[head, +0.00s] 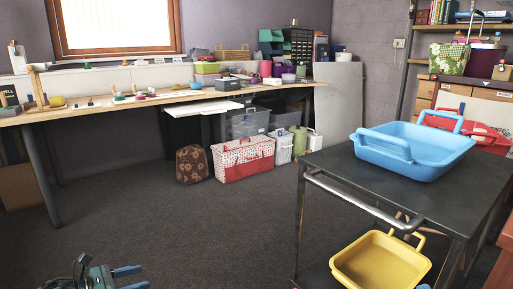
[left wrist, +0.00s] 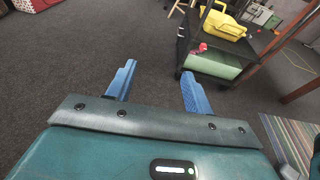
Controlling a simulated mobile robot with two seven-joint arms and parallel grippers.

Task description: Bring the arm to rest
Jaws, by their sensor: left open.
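My left gripper (head: 129,278) shows at the bottom left of the head view, low over the dark carpet. In the left wrist view its two blue fingers (left wrist: 157,88) are spread wide apart, with only carpet between them. It is open and empty. My right gripper is not in view.
A dark metal cart (head: 335,164) stands at right with a blue basket (head: 415,158) on top and a yellow basket (head: 381,262) below. A long wooden table (head: 150,97) with sewing things lines the back wall. Red-and-white box (head: 243,161) and brown bag (head: 191,164) sit on the floor. Middle carpet is clear.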

